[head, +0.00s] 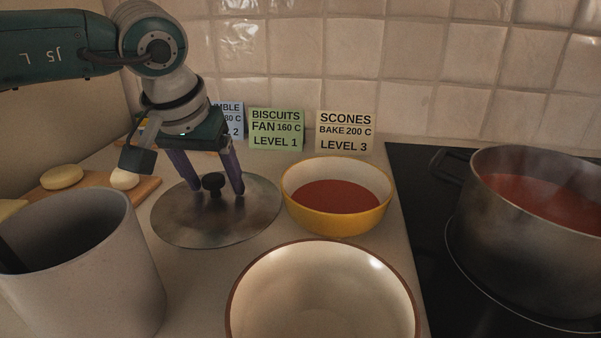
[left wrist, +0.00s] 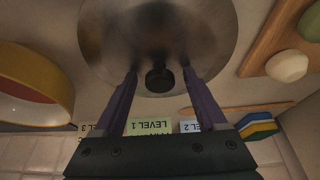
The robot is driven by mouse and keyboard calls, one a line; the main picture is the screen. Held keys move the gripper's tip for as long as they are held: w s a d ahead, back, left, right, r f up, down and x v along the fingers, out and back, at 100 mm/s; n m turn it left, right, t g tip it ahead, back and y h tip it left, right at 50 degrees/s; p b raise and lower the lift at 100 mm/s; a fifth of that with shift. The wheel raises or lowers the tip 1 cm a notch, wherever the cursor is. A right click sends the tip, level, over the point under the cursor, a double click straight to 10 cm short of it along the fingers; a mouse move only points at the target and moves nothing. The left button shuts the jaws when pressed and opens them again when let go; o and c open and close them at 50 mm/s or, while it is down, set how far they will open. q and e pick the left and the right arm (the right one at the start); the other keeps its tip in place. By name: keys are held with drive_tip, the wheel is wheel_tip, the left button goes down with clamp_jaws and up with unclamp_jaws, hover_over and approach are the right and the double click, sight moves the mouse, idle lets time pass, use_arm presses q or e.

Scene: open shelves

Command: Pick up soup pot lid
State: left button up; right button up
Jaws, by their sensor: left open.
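The soup pot lid (head: 257,216) is a round grey metal lid with a black knob (head: 213,183). It lies flat on the counter in the head view and also shows at the top of the left wrist view (left wrist: 205,25). My left gripper (head: 214,192) is open above the lid, pointing down, with its two purple fingers on either side of the knob. In the left wrist view the knob (left wrist: 159,79) sits between the fingertips, with a gap on each side. Whether the fingertips touch the lid cannot be told. My right gripper is not in view.
A yellow bowl of red soup (head: 369,218) stands close right of the lid. An empty cream bowl (head: 322,300) and a large grey container (head: 90,260) stand in front. The steaming pot (head: 520,235) is on the black hob (head: 418,190). Cards (head: 277,131) lean behind. A wooden board (head: 147,187) is left.

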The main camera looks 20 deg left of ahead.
use_arm(q)
clamp_jaws()
idle(0.5)
